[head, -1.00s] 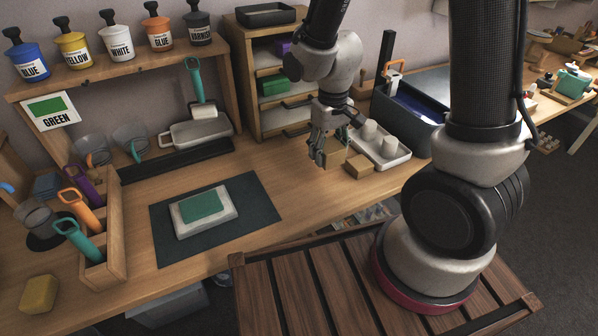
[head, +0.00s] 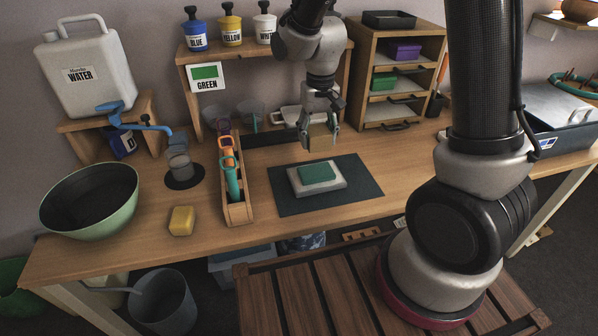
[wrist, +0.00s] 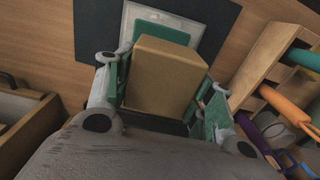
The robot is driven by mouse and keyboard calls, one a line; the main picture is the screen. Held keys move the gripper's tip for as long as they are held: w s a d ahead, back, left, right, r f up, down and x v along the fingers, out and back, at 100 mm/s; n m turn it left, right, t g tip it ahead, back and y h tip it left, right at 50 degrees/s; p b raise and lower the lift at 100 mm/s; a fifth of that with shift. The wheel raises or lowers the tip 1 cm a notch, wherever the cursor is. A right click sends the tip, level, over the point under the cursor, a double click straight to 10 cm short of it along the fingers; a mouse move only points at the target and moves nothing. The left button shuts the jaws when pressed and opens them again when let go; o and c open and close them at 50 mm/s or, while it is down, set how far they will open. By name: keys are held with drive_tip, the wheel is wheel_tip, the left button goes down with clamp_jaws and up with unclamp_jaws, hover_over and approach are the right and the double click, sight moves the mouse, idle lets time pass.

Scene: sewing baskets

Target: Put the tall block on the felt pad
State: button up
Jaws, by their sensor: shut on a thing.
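My gripper (head: 319,143) is shut on a tan wooden block (wrist: 165,77), the tall block, whose broad face fills the middle of the wrist view between the green-lined fingers. In the head view the block (head: 319,135) hangs behind and above the green pad (head: 316,173), apart from it. The flat green pad looks like the felt pad. It lies on a pale slab (head: 322,190) on a dark mat (head: 365,186). In the wrist view the block hides part of the green pad (wrist: 165,26) and slab.
A wooden rack (head: 238,212) with coloured-handled tools stands left of the mat. A yellow sponge (head: 181,221) and a green bowl (head: 90,200) are farther left. A shelf with paint bottles stands behind, and a drawer unit (head: 397,75) at back right. The bench right of the mat is clear.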

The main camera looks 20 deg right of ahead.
sight(316, 170)
wheel_tip(316, 170, down, 9)
drive_tip(key=shift+r, duration=0.1)
idle(0.4)
drive_tip(key=o, duration=1.1)
